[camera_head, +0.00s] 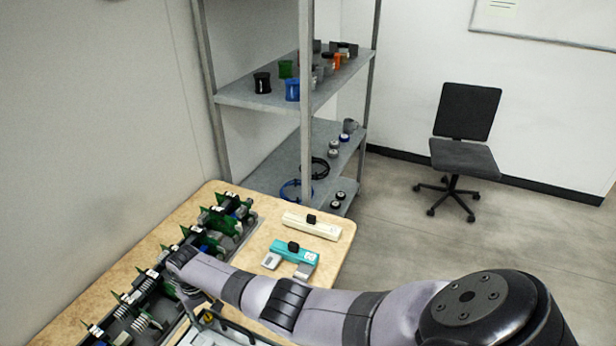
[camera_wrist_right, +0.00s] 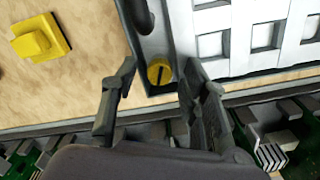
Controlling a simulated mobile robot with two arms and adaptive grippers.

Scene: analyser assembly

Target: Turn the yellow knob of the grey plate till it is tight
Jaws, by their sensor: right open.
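The yellow knob (camera_wrist_right: 160,73) is round with a dark slot and sits at the corner of the grey plate (camera_wrist_right: 182,25) in the right wrist view. My right gripper (camera_wrist_right: 159,70) is open, with one finger on each side of the knob; I see a gap to the left finger, and the right finger is close to the knob. I cannot tell whether it touches. In the head view my right arm reaches to the left over the table, and its gripper (camera_head: 190,298) is partly hidden behind the wrist. My left gripper is not in view.
A yellow block (camera_wrist_right: 38,40) lies on the wooden table left of the knob. A row of green circuit boards (camera_head: 150,285) runs along the wall side. A teal device (camera_head: 293,252) and a cream device (camera_head: 312,226) lie near the far right edge. A shelf (camera_head: 270,95) stands behind.

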